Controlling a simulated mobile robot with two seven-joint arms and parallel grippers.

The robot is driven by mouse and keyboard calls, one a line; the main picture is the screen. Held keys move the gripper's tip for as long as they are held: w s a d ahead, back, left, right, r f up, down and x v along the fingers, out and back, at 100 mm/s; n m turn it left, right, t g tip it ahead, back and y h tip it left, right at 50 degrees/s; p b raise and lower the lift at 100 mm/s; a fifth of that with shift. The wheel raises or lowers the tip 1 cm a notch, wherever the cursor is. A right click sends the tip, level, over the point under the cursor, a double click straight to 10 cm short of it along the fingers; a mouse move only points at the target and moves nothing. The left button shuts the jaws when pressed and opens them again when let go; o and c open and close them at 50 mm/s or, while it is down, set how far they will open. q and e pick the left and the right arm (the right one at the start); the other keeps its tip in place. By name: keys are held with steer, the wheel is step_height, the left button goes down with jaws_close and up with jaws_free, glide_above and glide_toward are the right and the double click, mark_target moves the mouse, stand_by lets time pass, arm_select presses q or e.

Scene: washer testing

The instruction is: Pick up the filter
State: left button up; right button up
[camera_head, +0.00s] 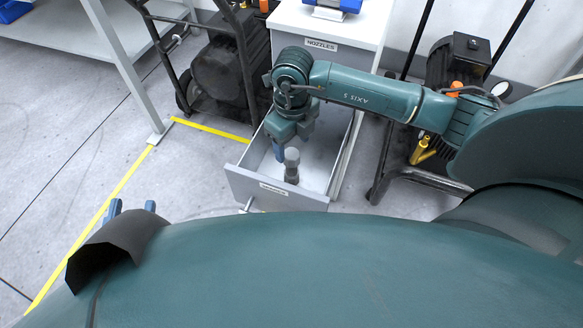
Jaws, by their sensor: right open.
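A small grey cylindrical piece (291,167), which looks like the filter, stands upright in an open drawer (252,187) of the white cabinet. My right gripper (284,152) reaches into the drawer from above, just behind and beside the piece. One blue finger shows to the left of the piece; the other is hidden, and I cannot tell whether the gripper touches it. The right gripper is open. My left gripper (133,207) is at the lower left, far from the drawer. Its two blue fingertips are apart, and the rest is hidden behind my dark arm cover.
The cabinet (324,24) has an upper drawer labelled NOZZLES. Wheeled dark machines stand on both sides, one at the left (216,72) and one at the right (457,62). A table (62,35) is at upper left. Yellow tape marks the open grey floor.

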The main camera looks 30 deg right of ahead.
step_height(320, 180, down, 5)
steer(key=shift+w+f+b, duration=0.15)
steer(key=shift+f+b, duration=0.05)
steer(key=shift+b, duration=1)
steer(key=shift+r, duration=0.1)
jaws_close()
